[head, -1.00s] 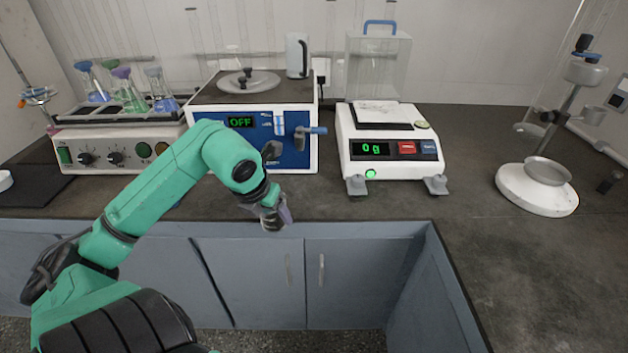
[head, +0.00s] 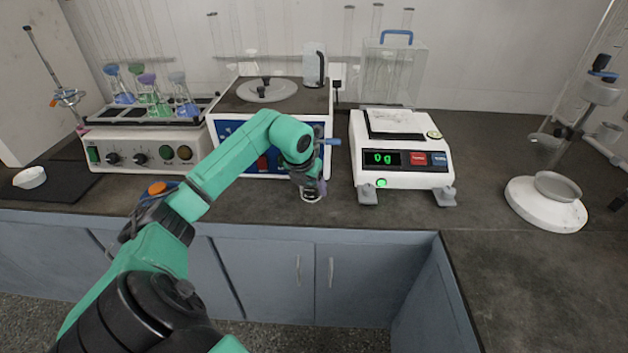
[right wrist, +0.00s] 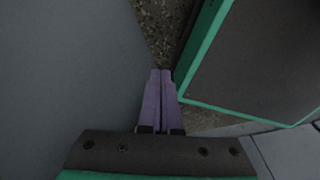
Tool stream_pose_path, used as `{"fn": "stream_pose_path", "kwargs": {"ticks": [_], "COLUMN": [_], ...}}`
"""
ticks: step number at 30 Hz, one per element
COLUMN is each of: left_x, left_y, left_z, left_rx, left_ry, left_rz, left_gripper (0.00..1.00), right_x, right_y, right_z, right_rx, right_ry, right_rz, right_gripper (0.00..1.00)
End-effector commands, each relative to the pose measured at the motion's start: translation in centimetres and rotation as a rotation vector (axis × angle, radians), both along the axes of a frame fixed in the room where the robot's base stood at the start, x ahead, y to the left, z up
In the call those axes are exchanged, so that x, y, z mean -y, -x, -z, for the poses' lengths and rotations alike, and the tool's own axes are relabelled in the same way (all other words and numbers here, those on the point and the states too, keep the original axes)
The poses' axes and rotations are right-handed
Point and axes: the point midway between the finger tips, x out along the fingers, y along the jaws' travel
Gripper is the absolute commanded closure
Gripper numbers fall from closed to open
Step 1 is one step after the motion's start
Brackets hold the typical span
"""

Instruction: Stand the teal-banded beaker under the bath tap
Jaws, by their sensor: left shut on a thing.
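My left gripper (head: 314,187) is over the front part of the bench, in front of the blue-panelled bath (head: 282,99). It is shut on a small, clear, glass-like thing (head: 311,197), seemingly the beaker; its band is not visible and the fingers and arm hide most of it. The bath tap (head: 330,142), with a blue handle, sticks out at the right of the bath front, above and slightly right of my left gripper. My arm hides part of the panel. My right gripper (right wrist: 162,75) shows in the right wrist view with its purple fingers together and nothing visible between them.
A balance (head: 401,158) reading 0 g stands right of the bath. A flask rack unit (head: 135,150) stands to the left, with a white dish (head: 30,178) on a dark mat. A white-based stand (head: 545,205) is at the right. Bare bench lies between balance and stand.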

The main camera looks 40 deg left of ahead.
Motion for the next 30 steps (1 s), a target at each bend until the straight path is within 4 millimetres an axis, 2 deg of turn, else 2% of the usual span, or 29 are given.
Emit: {"fn": "stream_pose_path", "kwargs": {"ticks": [3,5,15,16,18,26,30], "left_x": [-0.3,-0.3,-0.4,-0.4,-0.4,-0.4,-0.4], "left_y": [-1.9,-1.7,-1.7,-1.7,-1.7,-1.7,-1.5], "left_z": [-0.4,0.2,1.0,1.0,0.9,0.9,0.0], "left_rx": [0.002,-0.003,0.0,-0.001,-0.001,-0.001,0.003], "left_ry": [0.005,0.002,-0.001,0.0,0.0,0.0,-0.002], "left_rz": [0.001,0.002,0.002,0.001,0.001,0.001,0.001], "left_gripper": [0.89,0.89,0.89,0.25,0.03,0.03,0.03], "right_x": [0.0,0.0,0.0,0.0,0.0,-0.1,-0.1], "right_y": [0.0,0.0,0.0,0.0,0.0,-0.1,-0.1], "right_z": [-0.9,-1.4,-0.7,-0.8,-0.9,-0.9,-1.0], "right_rx": [0.0,0.0,0.001,0.001,0.001,0.001,0.001], "right_ry": [0.0,0.0,-0.001,-0.001,-0.001,-0.001,-0.001], "right_rz": [0.0,-0.001,-0.002,-0.002,-0.002,-0.003,-0.003], "right_gripper": [1.0,1.0,1.0,1.0,1.0,1.0,1.0]}}
